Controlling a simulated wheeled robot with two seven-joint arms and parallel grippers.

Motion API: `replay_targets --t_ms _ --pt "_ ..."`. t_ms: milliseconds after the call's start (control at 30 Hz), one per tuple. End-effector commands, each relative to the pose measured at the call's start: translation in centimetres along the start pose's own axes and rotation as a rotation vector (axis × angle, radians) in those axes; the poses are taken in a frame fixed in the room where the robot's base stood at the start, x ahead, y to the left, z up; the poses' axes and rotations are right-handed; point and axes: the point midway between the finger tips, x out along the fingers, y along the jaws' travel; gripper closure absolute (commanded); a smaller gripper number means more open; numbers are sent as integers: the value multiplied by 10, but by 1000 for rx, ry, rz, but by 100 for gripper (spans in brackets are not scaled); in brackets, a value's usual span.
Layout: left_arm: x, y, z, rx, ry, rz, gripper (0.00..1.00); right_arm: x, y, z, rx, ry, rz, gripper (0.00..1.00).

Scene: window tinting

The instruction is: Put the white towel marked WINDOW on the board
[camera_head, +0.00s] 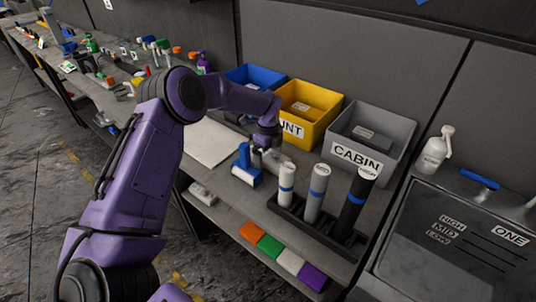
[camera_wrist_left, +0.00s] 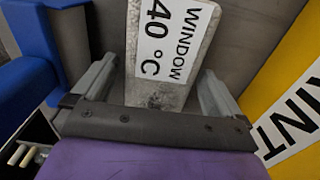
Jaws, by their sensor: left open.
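The white towel marked WINDOW 40 °C (camera_wrist_left: 165,55) lies between the two fingers of my open left gripper (camera_wrist_left: 160,68) in the left wrist view. The fingers stand apart on either side of it, with visible gaps. In the head view my left gripper (camera_head: 266,148) points down at the bench, next to a blue tool and in front of the yellow bin; it largely hides the towel there. A pale flat board (camera_head: 212,143) lies on the bench to the left of the gripper. My right gripper is not in view.
Blue (camera_head: 256,76), yellow (camera_head: 312,102) and grey CABIN (camera_head: 392,140) bins line the back. A rack holds three upright rolls (camera_head: 317,192). The pale board's visible surface looks clear.

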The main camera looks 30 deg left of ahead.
Motion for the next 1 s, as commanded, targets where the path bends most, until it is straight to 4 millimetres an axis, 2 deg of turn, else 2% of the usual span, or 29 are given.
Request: replay_targets --t_ms 200,233,367,467,633,733,1000 --pt "3 0 0 0 0 -2 0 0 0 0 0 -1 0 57" --pt "3 0 0 0 0 -2 6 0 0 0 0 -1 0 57" --pt "3 0 0 0 0 -1 49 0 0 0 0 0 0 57" --pt "3 -1 0 0 0 -2 60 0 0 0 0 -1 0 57" --pt "2 -1 0 0 0 -3 60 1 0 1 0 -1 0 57" --pt "-8 -2 0 -1 0 -6 60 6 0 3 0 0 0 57" --pt "-70 -1 0 -1 0 -8 60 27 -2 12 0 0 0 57"
